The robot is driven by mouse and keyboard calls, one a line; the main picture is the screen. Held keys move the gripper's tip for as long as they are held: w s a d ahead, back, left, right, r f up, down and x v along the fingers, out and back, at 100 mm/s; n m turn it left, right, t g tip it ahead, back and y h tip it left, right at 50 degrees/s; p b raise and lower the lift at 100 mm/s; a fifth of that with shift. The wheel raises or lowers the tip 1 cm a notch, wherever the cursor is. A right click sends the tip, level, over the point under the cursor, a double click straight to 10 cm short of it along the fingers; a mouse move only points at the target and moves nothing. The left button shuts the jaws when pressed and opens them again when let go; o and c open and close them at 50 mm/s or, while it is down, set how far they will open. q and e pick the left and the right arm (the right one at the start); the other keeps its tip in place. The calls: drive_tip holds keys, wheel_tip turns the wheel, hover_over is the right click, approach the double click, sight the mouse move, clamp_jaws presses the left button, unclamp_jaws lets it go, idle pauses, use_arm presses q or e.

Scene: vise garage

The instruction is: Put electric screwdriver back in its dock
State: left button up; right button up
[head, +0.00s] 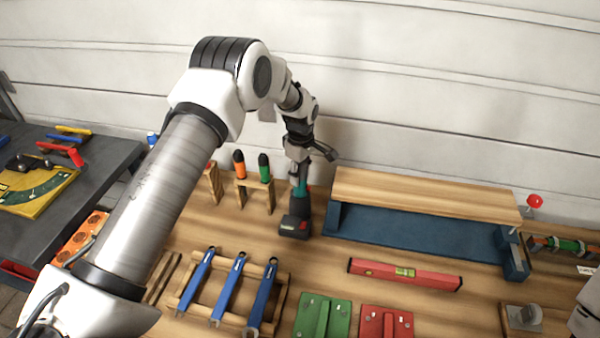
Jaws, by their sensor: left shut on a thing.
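The electric screwdriver (296,215) has a teal body and a dark, boxy base with a red patch. It is roughly upright at the back of the wooden workbench, left of the blue vise. My left gripper (299,160) is shut on its upper part from above and covers its top. I cannot tell whether its base touches the bench. I cannot make out the dock for certain; it may be hidden. My right gripper is out of view.
A wooden rack (256,192) with orange- and green-handled tools stands close left of the screwdriver. A blue vise (420,233) with a wooden bar is to its right. A red level (405,274), blue wrenches (229,290) and green (322,318) and red (385,323) blocks lie in front.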

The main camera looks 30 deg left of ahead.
use_arm(q)
drive_tip(key=shift+f, duration=0.55)
idle(0.4)
drive_tip(key=o, duration=1.6)
drive_tip(key=shift+r+p, duration=2.25)
drive_tip(key=shift+r, duration=1.3)
drive_tip(key=shift+f, duration=0.1)
